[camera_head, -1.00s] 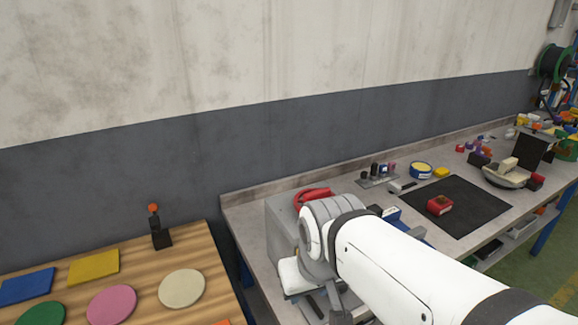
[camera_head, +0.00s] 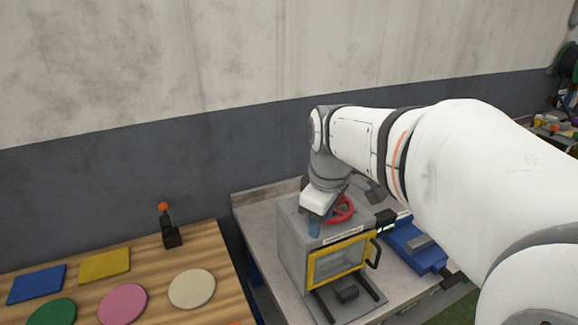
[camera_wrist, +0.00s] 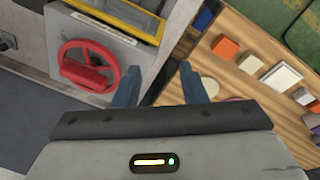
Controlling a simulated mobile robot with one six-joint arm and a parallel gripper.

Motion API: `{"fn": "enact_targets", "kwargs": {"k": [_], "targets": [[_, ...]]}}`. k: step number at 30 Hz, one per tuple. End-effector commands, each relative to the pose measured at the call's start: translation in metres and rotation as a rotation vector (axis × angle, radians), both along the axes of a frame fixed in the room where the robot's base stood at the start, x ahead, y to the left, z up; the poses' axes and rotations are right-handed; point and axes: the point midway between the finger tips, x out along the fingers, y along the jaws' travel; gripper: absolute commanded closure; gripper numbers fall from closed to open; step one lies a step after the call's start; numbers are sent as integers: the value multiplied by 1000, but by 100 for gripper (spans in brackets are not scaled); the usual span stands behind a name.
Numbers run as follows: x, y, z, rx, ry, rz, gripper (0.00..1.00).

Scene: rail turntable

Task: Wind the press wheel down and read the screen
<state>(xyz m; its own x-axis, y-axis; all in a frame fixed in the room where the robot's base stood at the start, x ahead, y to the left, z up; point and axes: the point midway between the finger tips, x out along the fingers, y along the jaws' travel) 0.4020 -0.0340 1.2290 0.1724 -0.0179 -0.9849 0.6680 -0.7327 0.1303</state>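The press is a grey box (camera_head: 292,252) with a yellow-framed window (camera_head: 338,262) in its front, standing on the grey bench. Its red wheel (camera_head: 343,208) is on top, partly hidden by my arm in the head view. In the wrist view the red wheel (camera_wrist: 86,66) shows at upper left, with a thick red bar across its middle. My gripper (camera_wrist: 161,84) is open and empty, its two blue fingers apart, to the right of the wheel and not around it. In the head view my gripper (camera_head: 315,226) hangs over the box top. A small dark unit with a lit face (camera_head: 385,228) is right of the box; I cannot read it.
A wooden table (camera_head: 232,290) with coloured flat shapes and a black stand with an orange knob (camera_head: 172,230) is at left. A blue vise-like tool (camera_head: 415,245) lies right of the press. The wall is close behind. My arm hides much of the right bench.

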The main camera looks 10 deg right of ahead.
Motion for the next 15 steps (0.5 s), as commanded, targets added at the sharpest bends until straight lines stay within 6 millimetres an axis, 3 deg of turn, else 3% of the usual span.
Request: {"fn": "enact_targets", "kwargs": {"k": [1, 6, 10, 15], "targets": [[20, -8, 8, -17, 26, 104, 62], [75, -36, 21, -60, 98, 491, 62], [107, -55, 23, -70, 137, 739, 62], [131, -72, 21, -72, 163, 945, 62]]}}
